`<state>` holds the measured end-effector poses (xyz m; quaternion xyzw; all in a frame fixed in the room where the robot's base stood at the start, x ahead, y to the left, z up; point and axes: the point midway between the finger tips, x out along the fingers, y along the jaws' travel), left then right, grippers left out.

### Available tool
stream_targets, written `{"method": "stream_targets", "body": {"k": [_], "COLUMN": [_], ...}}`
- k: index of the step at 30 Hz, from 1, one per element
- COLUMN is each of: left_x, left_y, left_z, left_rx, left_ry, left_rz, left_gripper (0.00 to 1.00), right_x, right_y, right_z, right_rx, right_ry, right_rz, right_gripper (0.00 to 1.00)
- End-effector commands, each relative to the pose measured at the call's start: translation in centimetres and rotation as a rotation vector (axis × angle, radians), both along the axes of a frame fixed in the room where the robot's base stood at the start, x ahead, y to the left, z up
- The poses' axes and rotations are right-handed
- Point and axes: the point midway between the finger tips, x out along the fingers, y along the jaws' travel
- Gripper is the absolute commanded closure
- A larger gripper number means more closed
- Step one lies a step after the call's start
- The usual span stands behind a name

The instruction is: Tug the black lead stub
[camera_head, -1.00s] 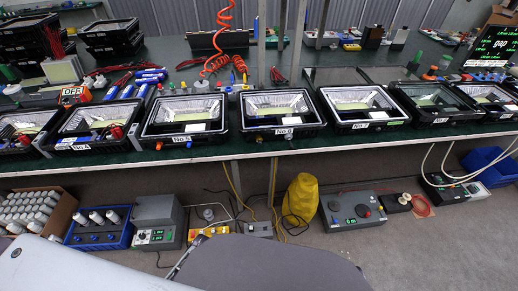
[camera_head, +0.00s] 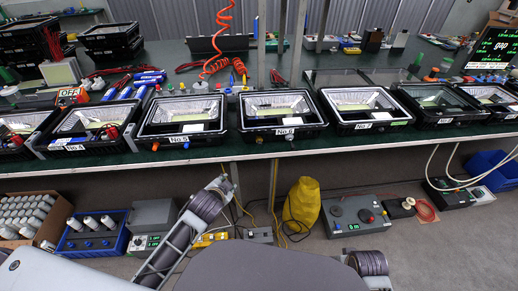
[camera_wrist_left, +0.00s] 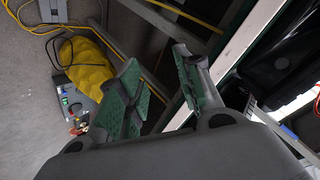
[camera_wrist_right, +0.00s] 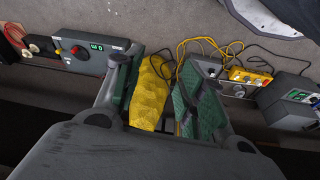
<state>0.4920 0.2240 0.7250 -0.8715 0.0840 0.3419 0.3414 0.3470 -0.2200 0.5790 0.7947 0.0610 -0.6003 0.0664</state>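I cannot make out a black lead stub in any view. The black floodlight housings stand in a row along the bench front, among them No.5 (camera_head: 180,141), No.6 (camera_head: 283,131) and No.7 (camera_head: 364,125). No.5 has an orange fitting (camera_head: 155,147) and a blue fitting (camera_head: 186,146) on its front. My left gripper (camera_wrist_left: 160,75) is open and empty, below the bench edge. My right gripper (camera_wrist_right: 158,85) is open and empty, facing the floor and the yellow bag (camera_wrist_right: 149,95). In the head view both arms show low in front of the bench, their fingertips not clear.
The green bench (camera_head: 230,153) has a front edge above my arms. Under it stand grey control boxes (camera_head: 352,216), a blue bin (camera_head: 92,238), a carton of white cylinders (camera_head: 30,217) and loose yellow cables. A red coiled hose (camera_head: 214,65) hangs above the bench.

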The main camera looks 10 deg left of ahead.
Motion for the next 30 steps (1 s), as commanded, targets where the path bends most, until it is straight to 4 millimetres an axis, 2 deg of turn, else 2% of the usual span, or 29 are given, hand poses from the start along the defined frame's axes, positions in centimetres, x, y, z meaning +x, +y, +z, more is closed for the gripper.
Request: {"method": "stream_targets", "body": {"k": [1, 6, 9, 15, 22, 30], "left_x": [1.5, 5.7, 7.5, 9.8, 10.9, 10.9], "left_y": [-0.4, -2.1, -3.5, -6.5, -10.0, -13.3], "left_z": [1.9, 7.8, 10.8, 15.6, 18.9, 19.8], "left_rx": [0.056, 0.263, 0.388, 0.642, 0.944, 1.305], "left_ry": [-0.072, -0.303, -0.427, -0.649, -0.868, -1.080], "left_rz": [-0.052, -0.229, -0.328, -0.520, -0.739, -1.008], "left_gripper": [0.65, 0.65, 0.65, 0.65, 0.65, 0.65], "right_x": [-0.1, -0.1, -0.2, -0.5, -1.3, -2.6], "right_y": [0.1, 0.2, 0.3, 0.3, 0.3, 0.1], "right_z": [-0.6, -2.8, -4.3, -7.5, -11.4, -15.9], "right_rx": [0.001, 0.004, 0.004, 0.005, 0.006, 0.005], "right_ry": [0.003, 0.009, 0.012, 0.020, 0.031, 0.043], "right_rz": [0.000, 0.002, 0.003, 0.006, 0.008, 0.013], "right_gripper": [0.60, 0.60, 0.60, 0.60, 0.60, 0.60]}}
